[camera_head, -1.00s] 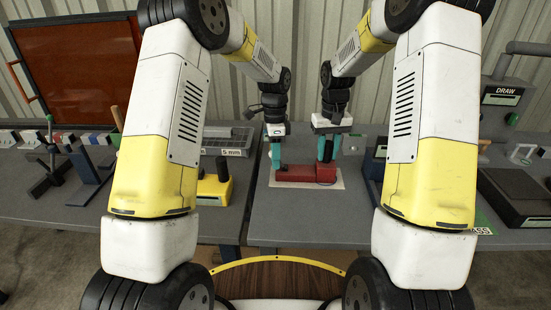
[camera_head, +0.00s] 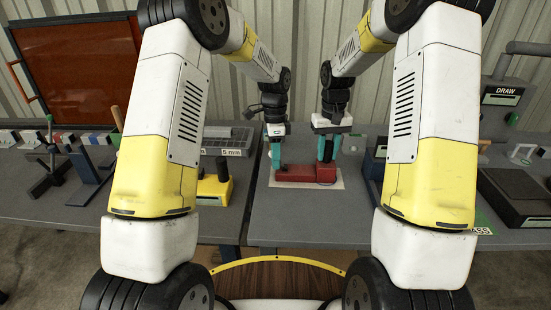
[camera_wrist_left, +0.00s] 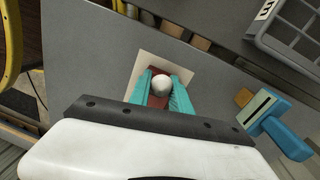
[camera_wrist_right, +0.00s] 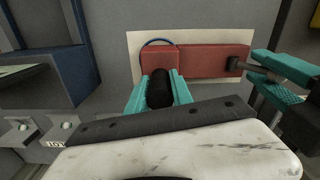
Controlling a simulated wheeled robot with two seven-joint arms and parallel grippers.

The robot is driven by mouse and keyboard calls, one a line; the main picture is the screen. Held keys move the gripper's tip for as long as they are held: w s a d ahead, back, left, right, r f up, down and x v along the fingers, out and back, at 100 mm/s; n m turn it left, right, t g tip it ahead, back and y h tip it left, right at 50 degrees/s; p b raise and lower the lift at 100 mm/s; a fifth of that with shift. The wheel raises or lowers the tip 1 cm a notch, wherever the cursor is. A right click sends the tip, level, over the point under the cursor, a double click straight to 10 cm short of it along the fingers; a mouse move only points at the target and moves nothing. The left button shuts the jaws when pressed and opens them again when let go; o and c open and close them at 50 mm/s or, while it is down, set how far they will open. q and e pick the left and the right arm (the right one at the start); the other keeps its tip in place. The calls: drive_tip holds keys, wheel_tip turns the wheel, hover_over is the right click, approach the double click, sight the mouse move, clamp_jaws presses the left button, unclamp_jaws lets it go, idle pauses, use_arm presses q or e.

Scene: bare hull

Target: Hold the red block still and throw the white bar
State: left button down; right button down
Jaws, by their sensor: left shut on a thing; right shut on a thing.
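The red block (camera_head: 295,174) lies flat on a pale sheet on the grey bench. It also shows in the right wrist view (camera_wrist_right: 205,62). My left gripper (camera_head: 276,164) is shut over the block's left part. In the left wrist view its teal fingers (camera_wrist_left: 161,92) close around a round white end (camera_wrist_left: 161,86), which looks like the top of the white bar; the bar's length is hidden. My right gripper (camera_head: 326,158) is shut on a black upright post (camera_wrist_right: 160,88) at the block's other end. A dark rod (camera_wrist_right: 245,65) runs from the block toward my left gripper.
A yellow block with a black post (camera_head: 215,185) stands left of the sheet, by a grey bin (camera_head: 228,141). A dark box (camera_head: 515,190) and a DRAW panel (camera_head: 502,95) are at right. The bench front before the red block is clear.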

use_arm(q)
drive_tip(key=shift+d+r+y, duration=0.2)
drive_tip(key=shift+d+y, duration=0.35)
drive_tip(key=shift+y, duration=0.45)
drive_tip(key=shift+r+y, duration=0.1)
drive_tip(key=shift+y, duration=0.5)
drive_tip(key=c, duration=1.2)
unclamp_jaws()
drive_tip(key=shift+d, duration=0.1)
drive_tip(key=v, duration=1.2)
